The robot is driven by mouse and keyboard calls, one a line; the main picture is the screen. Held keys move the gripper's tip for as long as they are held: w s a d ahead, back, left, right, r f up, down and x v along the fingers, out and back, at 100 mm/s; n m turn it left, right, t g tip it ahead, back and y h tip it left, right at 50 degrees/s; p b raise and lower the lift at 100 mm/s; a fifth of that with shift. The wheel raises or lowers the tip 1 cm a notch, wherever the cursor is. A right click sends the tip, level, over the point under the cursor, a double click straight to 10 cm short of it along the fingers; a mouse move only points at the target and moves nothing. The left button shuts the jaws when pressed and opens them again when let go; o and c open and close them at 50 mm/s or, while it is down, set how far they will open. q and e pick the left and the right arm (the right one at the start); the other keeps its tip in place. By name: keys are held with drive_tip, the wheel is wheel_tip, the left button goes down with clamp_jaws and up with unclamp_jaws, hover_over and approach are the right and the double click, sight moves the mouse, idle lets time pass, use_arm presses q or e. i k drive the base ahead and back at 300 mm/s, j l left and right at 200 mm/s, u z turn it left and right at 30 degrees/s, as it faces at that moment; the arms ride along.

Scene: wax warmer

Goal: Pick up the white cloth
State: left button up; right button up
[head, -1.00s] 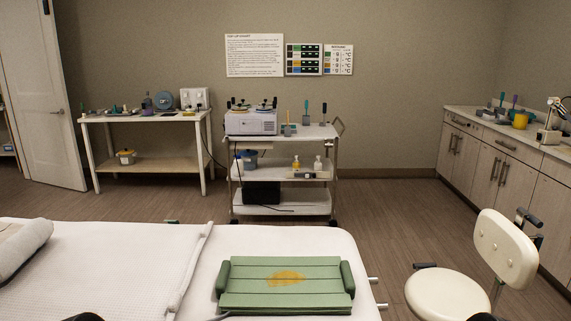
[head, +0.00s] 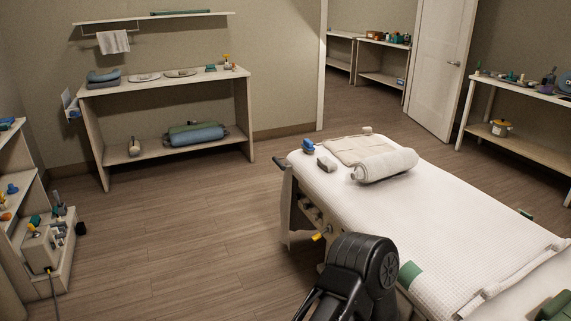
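A white cloth (head: 114,41) hangs from a rail under the wall shelf at the upper left, far from me. A rolled white towel (head: 385,165) lies on the white treatment bed (head: 440,205), next to a flat cream cloth (head: 352,149) at the bed's far end. I cannot tell which of these the task means. A black part of my arm shows at the bottom middle, in front of the bed's near side. Neither of my grippers is in view.
A wooden shelf table (head: 165,81) with folded towels and plates stands below the wall shelf (head: 150,18). A low shelf unit (head: 40,262) is at the left edge. A white door (head: 436,70) stands open at the back. The wooden floor between bed and shelves is clear.

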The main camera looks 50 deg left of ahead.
sight(325, 162)
drive_tip(key=u, duration=1.6)
drive_tip(key=z, duration=1.45)
drive_tip(key=u, duration=1.45)
drive_tip(key=i+j+u, duration=0.1)
drive_tip(key=i+j, duration=0.2)
drive_tip(key=i, duration=0.4)
drive_tip(key=i+j+u, duration=0.15)
drive_tip(key=i, duration=0.5)
drive_tip(key=i+j+u, duration=0.1)
drive_tip(key=i+j, duration=0.15)
drive_tip(key=i, duration=0.45)
drive_tip(key=i+j+u, duration=0.1)
drive_tip(key=i, duration=0.6)
